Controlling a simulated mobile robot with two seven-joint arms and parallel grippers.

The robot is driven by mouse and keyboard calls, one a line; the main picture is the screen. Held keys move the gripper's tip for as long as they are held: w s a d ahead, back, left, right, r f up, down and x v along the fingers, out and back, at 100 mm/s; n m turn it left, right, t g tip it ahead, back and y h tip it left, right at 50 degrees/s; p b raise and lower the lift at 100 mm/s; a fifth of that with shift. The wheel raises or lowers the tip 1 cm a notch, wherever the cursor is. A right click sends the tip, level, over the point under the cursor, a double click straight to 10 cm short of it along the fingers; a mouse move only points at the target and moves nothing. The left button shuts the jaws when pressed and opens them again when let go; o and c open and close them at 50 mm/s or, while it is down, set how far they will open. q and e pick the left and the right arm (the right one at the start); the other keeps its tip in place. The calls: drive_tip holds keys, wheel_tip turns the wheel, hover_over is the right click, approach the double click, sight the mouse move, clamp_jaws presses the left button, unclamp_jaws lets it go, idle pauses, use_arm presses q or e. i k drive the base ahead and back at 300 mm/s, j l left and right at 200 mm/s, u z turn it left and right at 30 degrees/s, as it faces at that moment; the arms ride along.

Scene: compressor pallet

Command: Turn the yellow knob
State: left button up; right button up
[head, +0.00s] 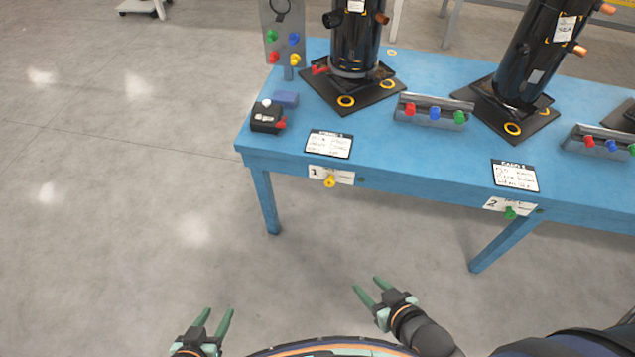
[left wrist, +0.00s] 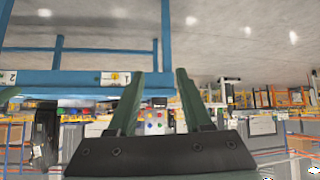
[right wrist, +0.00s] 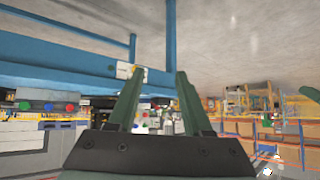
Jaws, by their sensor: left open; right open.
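A yellow knob (head: 330,182) sits on the front edge of the blue table, by the white label marked 1. It also shows small by that label in the left wrist view (left wrist: 115,76) and the right wrist view (right wrist: 136,70). My left gripper (head: 219,312) is open and empty, in front of the table and to the lower left of the knob. My right gripper (head: 367,284) is open and empty, below and slightly right of the knob in the head view. Neither gripper touches the table or the knob.
The blue table (head: 420,165) carries black compressors (head: 355,40), a panel with coloured knobs, one yellow (head: 294,59), and button strips (head: 432,110). A green knob (head: 510,213) is by label 2. Table legs (head: 265,200) stand below. The floor (head: 130,230) is clear.

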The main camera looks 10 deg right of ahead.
sight(329, 181)
drive_tip(key=i+j+z, duration=0.1)
drive_tip(key=j, duration=0.25)
drive_tip(key=i+j, duration=0.15)
drive_tip(key=j, duration=0.2)
drive_tip(key=i+j+z, duration=0.15)
drive_tip(key=j, duration=0.2)
drive_tip(key=i+j+z, duration=0.1)
drive_tip(key=j, duration=0.3)
